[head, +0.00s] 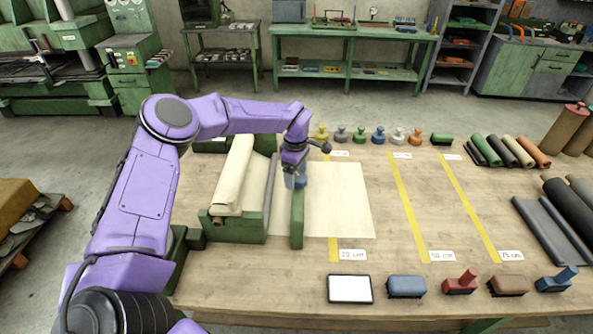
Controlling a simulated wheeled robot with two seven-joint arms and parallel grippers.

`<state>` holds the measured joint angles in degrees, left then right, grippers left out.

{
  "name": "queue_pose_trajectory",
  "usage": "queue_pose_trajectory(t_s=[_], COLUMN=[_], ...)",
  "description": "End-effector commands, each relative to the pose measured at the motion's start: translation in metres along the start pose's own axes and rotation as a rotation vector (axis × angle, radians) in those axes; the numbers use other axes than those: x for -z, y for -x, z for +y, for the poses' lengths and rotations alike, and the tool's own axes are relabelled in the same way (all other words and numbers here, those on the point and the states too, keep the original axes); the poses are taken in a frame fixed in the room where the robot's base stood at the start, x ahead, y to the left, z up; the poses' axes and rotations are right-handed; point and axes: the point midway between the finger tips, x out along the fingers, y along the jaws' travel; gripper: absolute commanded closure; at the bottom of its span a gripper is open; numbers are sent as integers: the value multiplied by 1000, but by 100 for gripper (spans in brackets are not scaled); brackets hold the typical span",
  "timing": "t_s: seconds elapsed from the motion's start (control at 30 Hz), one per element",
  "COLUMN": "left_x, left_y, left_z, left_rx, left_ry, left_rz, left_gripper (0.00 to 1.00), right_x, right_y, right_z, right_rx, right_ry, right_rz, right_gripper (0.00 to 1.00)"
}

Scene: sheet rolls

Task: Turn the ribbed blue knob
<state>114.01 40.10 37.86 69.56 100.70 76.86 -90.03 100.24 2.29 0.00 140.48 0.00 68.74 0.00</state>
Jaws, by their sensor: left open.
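My right gripper is not in view.
A cream sheet roll (238,172) rests in a green stand (235,231) left of the knob. A flat cream sheet (340,200) lies to the right. Several coloured stamps stand behind. A white tablet (350,289) lies at the front.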

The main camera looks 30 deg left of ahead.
Motion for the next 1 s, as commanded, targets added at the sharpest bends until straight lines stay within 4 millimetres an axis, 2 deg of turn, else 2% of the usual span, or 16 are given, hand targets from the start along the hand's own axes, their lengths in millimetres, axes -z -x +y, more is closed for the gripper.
queue_pose_trajectory(t_s=[0.1, 0.33, 0.5, 1.0], left_x=[0, -1, -1, -1], left_y=[-10, -12, -12, -16], left_z=[1, 2, 2, 0], left_rx=[4, 4, 5, 9], left_ry=[0, 0, 0, 61], left_rz=[2, 1, 1, 1], left_gripper=[18, 18, 74, 75], right_x=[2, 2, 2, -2], right_y=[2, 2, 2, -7], right_z=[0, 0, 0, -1], right_rx=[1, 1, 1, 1], right_ry=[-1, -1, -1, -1], right_rz=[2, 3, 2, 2], right_gripper=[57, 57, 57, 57])
